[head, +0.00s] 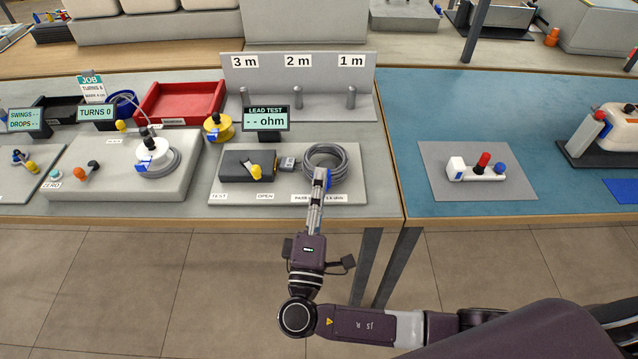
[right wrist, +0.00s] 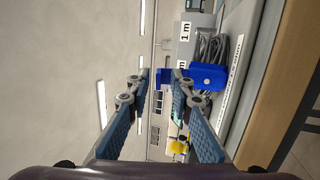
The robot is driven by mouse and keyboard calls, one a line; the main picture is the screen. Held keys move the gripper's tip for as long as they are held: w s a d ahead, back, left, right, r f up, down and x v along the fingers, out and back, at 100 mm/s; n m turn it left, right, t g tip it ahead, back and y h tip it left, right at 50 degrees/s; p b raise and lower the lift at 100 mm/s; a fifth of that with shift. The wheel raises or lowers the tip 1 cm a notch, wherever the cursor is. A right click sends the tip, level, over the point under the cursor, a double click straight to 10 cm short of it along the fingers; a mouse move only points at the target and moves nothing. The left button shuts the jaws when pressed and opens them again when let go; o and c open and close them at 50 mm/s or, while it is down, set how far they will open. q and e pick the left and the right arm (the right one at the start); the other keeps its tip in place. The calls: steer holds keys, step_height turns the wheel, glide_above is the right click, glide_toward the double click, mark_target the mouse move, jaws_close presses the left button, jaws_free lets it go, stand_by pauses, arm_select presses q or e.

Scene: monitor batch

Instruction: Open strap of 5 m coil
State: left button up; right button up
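A grey cable coil (head: 338,152) lies on the right of the lead test board, with a blue strap (head: 328,179) at its front edge. I see no length label on it. The coil also shows in the right wrist view (right wrist: 211,48). There, the strap's blue block with a round grey stud (right wrist: 207,77) is right of the fingers. A smaller blue part (right wrist: 164,78) shows in the gap between the fingertips. My right gripper (head: 319,174) is at the coil's front, fingers apart; it also shows in the right wrist view (right wrist: 161,73). Contact is unclear. My left gripper is out of view.
The lead test board (head: 222,186) carries a dark box with a yellow clip (head: 256,169). The display (head: 266,119) reads "-- ohm". Behind are pegs under 3 m, 2 m and 1 m. Another grey coil (head: 172,165) sits left. The blue mat (head: 420,110) has free room.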

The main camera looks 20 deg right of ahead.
steer(key=v, duration=1.2)
stand_by(0.4)
